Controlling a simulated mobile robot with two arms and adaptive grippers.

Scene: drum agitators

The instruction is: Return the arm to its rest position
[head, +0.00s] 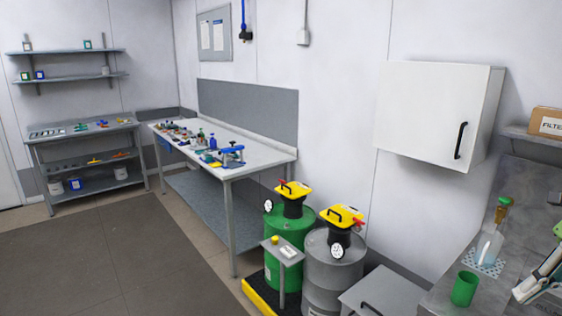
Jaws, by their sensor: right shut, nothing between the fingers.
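My right gripper (523,291) shows at the right edge of the head view, low over the grey counter (440,292). It is shut and empty, and the rest of its arm is cut off by the picture's edge. It is to the right of a green cup (465,289) and apart from it. My left gripper is not in view.
A bottle (488,245) stands on a dotted mat behind the cup. A white wall cabinet (437,115) and a cardboard box (546,123) are above. Green (287,245) and grey (333,272) drums with yellow-topped agitators stand left of the counter. The left floor is clear.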

